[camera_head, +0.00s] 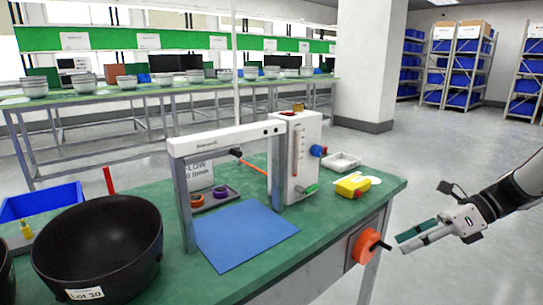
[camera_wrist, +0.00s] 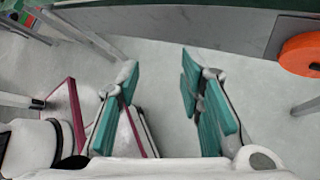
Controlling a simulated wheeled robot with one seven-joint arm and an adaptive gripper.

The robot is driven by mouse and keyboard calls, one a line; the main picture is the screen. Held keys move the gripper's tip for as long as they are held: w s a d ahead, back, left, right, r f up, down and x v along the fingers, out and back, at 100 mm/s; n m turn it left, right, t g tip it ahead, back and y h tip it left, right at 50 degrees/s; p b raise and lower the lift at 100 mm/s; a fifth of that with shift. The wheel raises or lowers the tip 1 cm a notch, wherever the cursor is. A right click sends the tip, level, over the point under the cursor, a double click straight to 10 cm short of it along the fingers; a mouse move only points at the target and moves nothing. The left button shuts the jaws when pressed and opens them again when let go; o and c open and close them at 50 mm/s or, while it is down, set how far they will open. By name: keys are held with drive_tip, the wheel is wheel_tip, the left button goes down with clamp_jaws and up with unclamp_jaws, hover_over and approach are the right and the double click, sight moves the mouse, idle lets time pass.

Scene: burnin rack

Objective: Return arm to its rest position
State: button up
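My gripper (camera_head: 412,239) is out to the right of the green-topped bench (camera_head: 345,215) in the head view, over open floor. Its fingers point left toward the bench's side. In the wrist view my gripper (camera_wrist: 160,100) shows its green-padded fingers set wide apart, with only grey floor between them. It is open and holds nothing. My arm reaches in from the right edge of the head view. An orange round knob (camera_head: 364,246) on the bench side is left of the fingertips and apart from them. The knob also shows at the wrist view's upper right (camera_wrist: 302,54).
The bench carries a black pot (camera_head: 98,250), a blue mat (camera_head: 243,235), a white frame (camera_head: 225,140), a white instrument box (camera_head: 297,160), a yellow block (camera_head: 352,185) and a blue bin (camera_head: 40,203). Shelving (camera_head: 468,65) stands far back. Floor right of the bench is clear.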

drive_tip(key=s+a+r+n+g+h, duration=0.2)
drive_tip(key=s+a+r+n+h, duration=0.15)
drive_tip(key=s+a+n, duration=0.3)
drive_tip(key=s+a+r+n+g+h, duration=0.1)
drive_tip(key=s+a+r+n+h, duration=0.1)
drive_tip(key=s+a+r+n, duration=0.35)
drive_tip(key=s+f+n+t+h, duration=0.25)
drive_tip(key=s+n+h, duration=0.35)
drive_tip(key=s+n, duration=1.1)
drive_tip(key=s+r+m+t+p, duration=0.3)
drive_tip(key=r+p, duration=2.1)
drive_tip(key=r, duration=0.1)
drive_tip(key=shift+r+p, duration=0.4)
drive_tip(key=shift+d+y, duration=0.1)
drive_tip(key=shift+y, duration=0.15)
